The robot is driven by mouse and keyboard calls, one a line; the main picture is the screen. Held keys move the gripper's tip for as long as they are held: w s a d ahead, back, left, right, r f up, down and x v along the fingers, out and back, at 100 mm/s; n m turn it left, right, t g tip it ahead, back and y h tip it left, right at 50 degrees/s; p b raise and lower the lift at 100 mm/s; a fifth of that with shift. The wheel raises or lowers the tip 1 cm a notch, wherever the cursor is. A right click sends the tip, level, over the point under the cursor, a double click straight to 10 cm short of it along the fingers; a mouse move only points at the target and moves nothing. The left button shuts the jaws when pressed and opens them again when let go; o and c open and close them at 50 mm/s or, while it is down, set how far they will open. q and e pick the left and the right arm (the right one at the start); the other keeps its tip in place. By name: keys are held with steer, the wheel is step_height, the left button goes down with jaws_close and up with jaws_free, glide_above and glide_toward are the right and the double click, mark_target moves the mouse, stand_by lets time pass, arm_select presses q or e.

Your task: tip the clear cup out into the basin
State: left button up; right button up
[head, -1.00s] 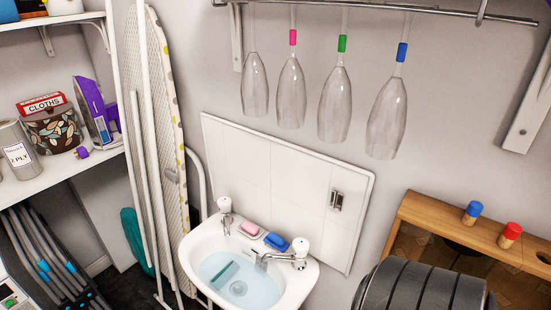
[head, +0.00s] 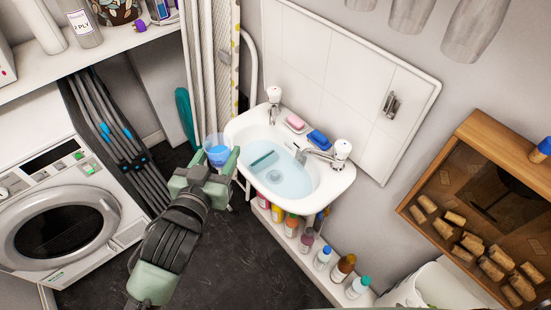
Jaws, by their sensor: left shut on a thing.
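A clear cup (head: 217,143) with blue liquid in it is upright in my left gripper (head: 214,166), just left of the basin's left rim. The gripper is shut on the cup, and its fingers hide the cup's lower part. The white basin (head: 339,183) is on the wall to the right of the cup and holds pale blue water with a green bar-shaped thing (head: 264,159) in it. My right gripper does not show.
Two taps (head: 342,150), a pink soap (head: 296,122) and a blue soap (head: 319,139) are along the basin's back. Several bottles (head: 322,258) stand on a low shelf below. A washing machine (head: 62,232) is at left.

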arm_select(q)
steer(key=w+d+f+m+g+h+b, duration=0.1)
steer(key=w+d+f+m+g+h, duration=0.15)
steer(key=d+f, duration=0.35)
steer(key=w+d+f+m+g+h+b, duration=0.2)
steer(key=w+d+f+m+h, duration=0.15)
steer(key=d, duration=0.45)
steer(key=shift+t+h, duration=0.4)
steer(key=shift+t, duration=0.05)
steer(key=w+a+f, duration=0.2)
steer(key=w+a, duration=0.2)
steer(key=w+a+f+b, duration=0.1)
steer(key=w+a+f, duration=0.1)
steer(key=w+a, duration=0.2)
steer(key=w+a+f+b, duration=0.1)
steer(key=w+a+f, duration=0.2)
steer(key=a, duration=0.3)
steer(key=shift+w, duration=0.8)
steer(key=shift+d+r, duration=0.1)
